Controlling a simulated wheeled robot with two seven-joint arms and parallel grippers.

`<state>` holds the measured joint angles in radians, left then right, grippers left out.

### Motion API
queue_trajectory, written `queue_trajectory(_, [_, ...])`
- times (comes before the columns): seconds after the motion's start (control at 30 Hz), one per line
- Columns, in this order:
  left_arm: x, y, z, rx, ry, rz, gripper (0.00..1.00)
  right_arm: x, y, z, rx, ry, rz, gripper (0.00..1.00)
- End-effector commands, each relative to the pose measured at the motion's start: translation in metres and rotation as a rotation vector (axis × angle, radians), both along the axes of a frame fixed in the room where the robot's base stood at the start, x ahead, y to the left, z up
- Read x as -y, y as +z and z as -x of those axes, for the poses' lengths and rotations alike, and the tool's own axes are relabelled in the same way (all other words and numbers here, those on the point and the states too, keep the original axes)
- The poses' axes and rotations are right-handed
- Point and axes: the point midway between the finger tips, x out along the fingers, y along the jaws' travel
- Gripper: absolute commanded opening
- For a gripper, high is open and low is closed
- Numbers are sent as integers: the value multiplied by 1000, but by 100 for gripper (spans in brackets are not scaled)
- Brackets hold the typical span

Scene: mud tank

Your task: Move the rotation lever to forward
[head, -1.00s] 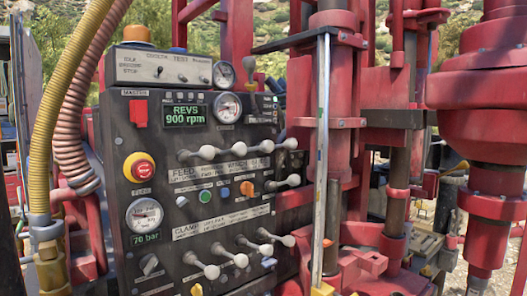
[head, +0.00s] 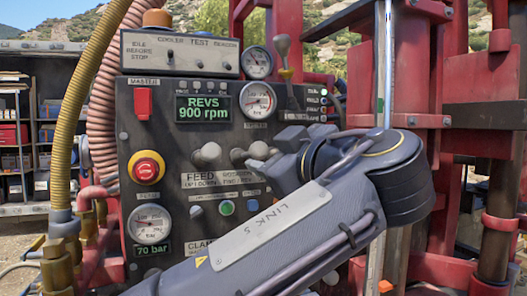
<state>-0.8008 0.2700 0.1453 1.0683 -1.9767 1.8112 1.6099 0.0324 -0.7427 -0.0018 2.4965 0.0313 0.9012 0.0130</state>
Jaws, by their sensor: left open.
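The rotation lever (head: 259,150) is a short lever with a pale round knob on the dark control panel, above the ROTATION label. It sticks out from the panel, to the right of the similar feed lever (head: 209,153). My left gripper (head: 277,152) is open, its dark blocky fingers close to the right of the rotation lever's knob. I cannot tell whether they touch it. My left arm crosses the lower right of the panel and hides the levers further right. My right gripper is not in view.
A red emergency stop button (head: 146,168) and a pressure gauge (head: 149,224) sit on the panel's left. The display (head: 203,108) reads REVS 900 rpm. A yellow hose (head: 75,110) runs down the left side. Red rig framework (head: 455,160) stands at the right.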

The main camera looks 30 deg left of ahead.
Motion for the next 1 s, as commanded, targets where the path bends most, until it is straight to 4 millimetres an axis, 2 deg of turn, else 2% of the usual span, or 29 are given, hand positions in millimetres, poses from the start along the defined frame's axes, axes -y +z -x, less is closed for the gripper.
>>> queue_trajectory(0.13, [-8, 3, -4, 17, 8, 3, 49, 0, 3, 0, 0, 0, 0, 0])
queue_trajectory(0.4, [-45, 4, -27, 14, 8, 2, 49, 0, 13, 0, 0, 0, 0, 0])
queue_trajectory(0.53, [-57, 3, -36, 14, 7, 2, 49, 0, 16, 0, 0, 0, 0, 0])
queue_trajectory(0.9, [-64, 1, -41, 14, 4, 2, 49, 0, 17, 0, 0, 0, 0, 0])
queue_trajectory(0.93, [-64, 1, -41, 14, 4, 2, 48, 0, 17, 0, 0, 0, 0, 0])
queue_trajectory(1.0, [-64, 2, -41, 14, 4, 2, 38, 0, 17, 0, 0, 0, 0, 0])
